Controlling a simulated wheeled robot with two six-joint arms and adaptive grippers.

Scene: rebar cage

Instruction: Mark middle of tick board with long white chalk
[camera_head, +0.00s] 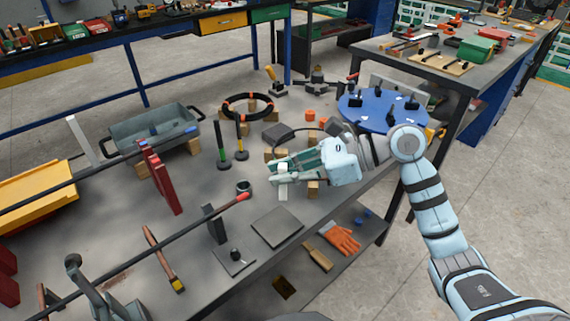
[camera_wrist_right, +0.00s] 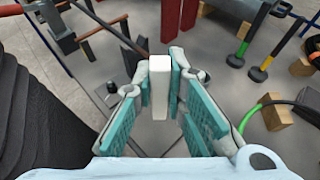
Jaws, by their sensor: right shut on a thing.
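My right gripper (camera_head: 283,174) reaches in from the right and is above the grey workbench. It is shut on a white chalk (camera_head: 283,191), which points down between the fingertips. In the right wrist view the chalk (camera_wrist_right: 159,88) shows as a pale block between the teal pads of the gripper (camera_wrist_right: 161,78). A flat dark grey plate (camera_head: 277,227) lies on the bench just in front of the gripper; I cannot tell whether it is the tick board. My left gripper is not in view.
Long bars on red supports (camera_head: 161,177) cross the left side. A grey tray (camera_head: 155,134), a black ring (camera_head: 247,106) and green and yellow upright tools (camera_head: 222,150) stand behind. An orange glove (camera_head: 342,240) lies on the lower shelf.

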